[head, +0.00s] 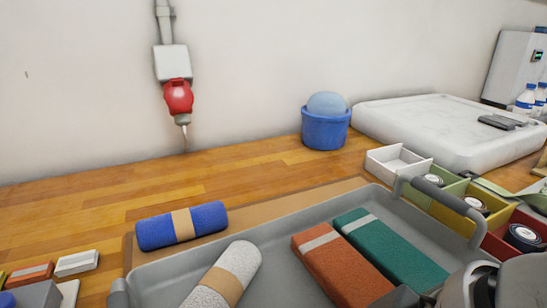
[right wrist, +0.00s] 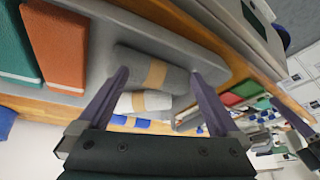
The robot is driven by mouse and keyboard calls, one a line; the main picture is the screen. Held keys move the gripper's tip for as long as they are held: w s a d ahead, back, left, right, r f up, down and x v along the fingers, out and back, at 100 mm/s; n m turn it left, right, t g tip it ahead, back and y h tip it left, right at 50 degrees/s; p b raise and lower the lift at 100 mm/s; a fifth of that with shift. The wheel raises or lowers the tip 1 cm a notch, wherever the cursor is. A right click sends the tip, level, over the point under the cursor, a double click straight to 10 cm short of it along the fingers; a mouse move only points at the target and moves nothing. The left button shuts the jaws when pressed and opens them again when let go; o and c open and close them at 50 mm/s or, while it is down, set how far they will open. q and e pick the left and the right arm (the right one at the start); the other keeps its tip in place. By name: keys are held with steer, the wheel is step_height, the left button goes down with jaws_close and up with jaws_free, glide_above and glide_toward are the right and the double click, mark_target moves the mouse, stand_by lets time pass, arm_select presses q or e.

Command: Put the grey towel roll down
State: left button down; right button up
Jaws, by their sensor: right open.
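The grey towel roll (right wrist: 133,63), darker grey with a tan band, lies in the grey tray (head: 290,208) in the right wrist view. It is below the frame in the head view. My right gripper (right wrist: 160,73) is open, with its two fingers on either side of the roll. Whether they touch it I cannot tell. Beside it lies a whitish-grey roll with a tan band (head: 240,262), which also shows in the right wrist view (right wrist: 127,103).
A blue roll (head: 154,233) lies at the tray's far left. Folded orange (head: 335,272) and green (head: 400,255) towels lie in the tray's right part. Small coloured bins (head: 449,213) stand right of the tray. A blue bucket (head: 325,130) and a white slab (head: 440,125) stand behind.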

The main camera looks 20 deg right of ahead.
steer(key=s+d+f+m+h, duration=0.1)
steer(key=s+d+m+h, duration=0.1)
steer(key=s+d, duration=0.3)
steer(key=shift+d+f+m+h, duration=0.35)
steer(key=shift+d+m, duration=0.55)
steer(key=shift+d, duration=0.3)
